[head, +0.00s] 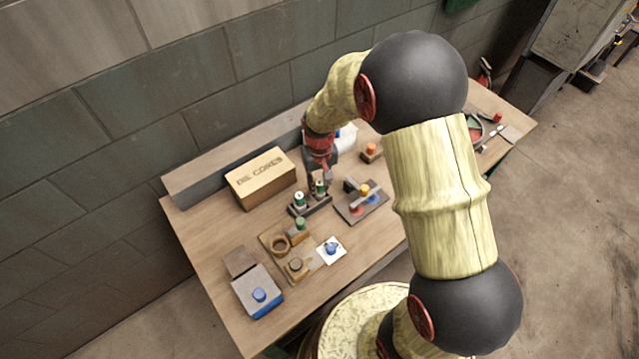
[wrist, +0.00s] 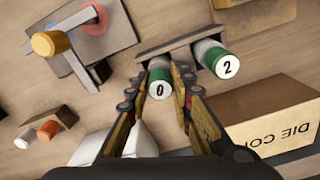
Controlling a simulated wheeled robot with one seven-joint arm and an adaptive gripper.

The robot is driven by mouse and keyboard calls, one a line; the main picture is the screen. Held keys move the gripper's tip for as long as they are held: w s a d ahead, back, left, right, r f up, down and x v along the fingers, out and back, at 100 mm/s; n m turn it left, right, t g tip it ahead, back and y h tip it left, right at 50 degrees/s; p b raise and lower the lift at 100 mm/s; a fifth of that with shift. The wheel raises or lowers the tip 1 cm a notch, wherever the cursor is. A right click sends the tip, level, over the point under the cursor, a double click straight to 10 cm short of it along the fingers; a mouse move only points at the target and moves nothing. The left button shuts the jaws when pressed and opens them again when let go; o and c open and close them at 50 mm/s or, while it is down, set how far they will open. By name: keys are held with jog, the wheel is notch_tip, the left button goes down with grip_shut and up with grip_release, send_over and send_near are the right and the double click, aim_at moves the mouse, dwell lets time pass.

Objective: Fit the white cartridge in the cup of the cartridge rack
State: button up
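The cartridge rack (head: 312,208) is a dark bar near the middle of the table; it also shows in the wrist view (wrist: 181,43). Two pale-bodied cartridges with green bands and white numbered tops stand at it: one marked 0 (wrist: 160,83) and one marked 2 (wrist: 222,64). I cannot tell which one the task calls white. My gripper (wrist: 159,72) is over the rack, pointing down, with its fingers on either side of the 0 cartridge. A small gap seems to show beside it. The cups are hidden under the cartridges.
A tan die-core box (head: 262,178) stands close behind the rack, beside my right finger in the wrist view. A plate with a grey bar and orange and red knobs (head: 361,203) is nearby. Blocks, a ring and a blue-knobbed box (head: 258,298) occupy the front left.

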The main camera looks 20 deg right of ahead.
jog(key=o, duration=0.5)
jog(key=shift+c, duration=0.2)
notch_tip(320, 180, up, 12)
dwell(0.4)
dwell(0.4)
jog(key=s+r+t, duration=0.5)
jog(key=s+r, duration=1.4)
jog(key=s, duration=0.3)
jog(key=shift+t, duration=0.3)
